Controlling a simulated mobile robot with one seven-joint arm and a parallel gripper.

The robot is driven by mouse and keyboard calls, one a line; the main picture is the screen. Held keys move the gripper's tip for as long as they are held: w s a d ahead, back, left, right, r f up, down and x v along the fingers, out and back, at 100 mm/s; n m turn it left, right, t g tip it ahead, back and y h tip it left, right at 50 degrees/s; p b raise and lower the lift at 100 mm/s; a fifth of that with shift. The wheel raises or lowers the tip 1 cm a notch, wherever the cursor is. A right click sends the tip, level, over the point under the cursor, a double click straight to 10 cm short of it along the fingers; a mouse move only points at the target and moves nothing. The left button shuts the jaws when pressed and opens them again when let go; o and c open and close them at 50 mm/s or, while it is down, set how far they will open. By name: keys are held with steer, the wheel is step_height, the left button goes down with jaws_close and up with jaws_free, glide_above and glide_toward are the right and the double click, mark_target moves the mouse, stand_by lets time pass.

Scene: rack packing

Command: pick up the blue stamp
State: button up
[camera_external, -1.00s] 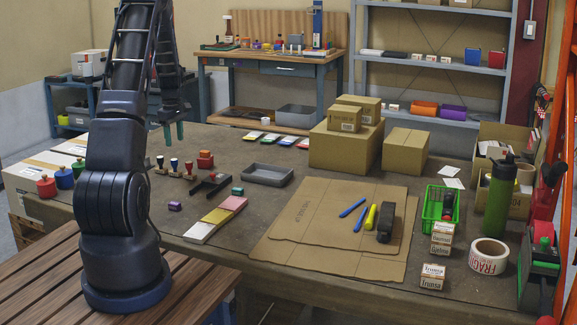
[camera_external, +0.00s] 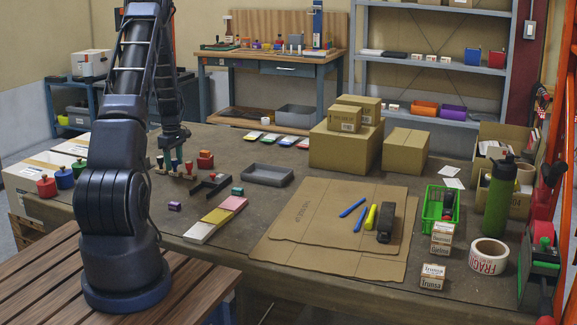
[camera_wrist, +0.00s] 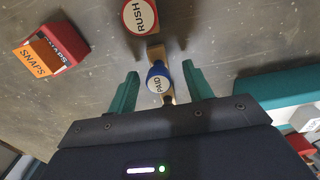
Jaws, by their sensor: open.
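The blue stamp (camera_wrist: 157,73) has a round blue top with a white "PAID" label and a tan base. It stands on the table in a row with other stamps. My gripper (camera_wrist: 160,70) is open, its two teal fingers on either side of the stamp, with visible gaps and nothing clamped. In the external view my gripper (camera_external: 172,157) is low over the middle of the stamp row, and its fingers largely hide the blue stamp there.
A red-topped "RUSH" stamp (camera_wrist: 138,16) stands close beside it; a dark stamp is partly hidden on the other side. A red "SNAPS" box (camera_wrist: 60,45) lies nearby. A black rack (camera_external: 210,186) and grey tray (camera_external: 267,175) are to the right; red, blue and green pots to the left.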

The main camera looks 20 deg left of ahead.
mark_target(175, 168)
steer(key=shift+f, duration=1.6)
steer(key=c, duration=1.1)
steer(key=shift+o, duration=0.2)
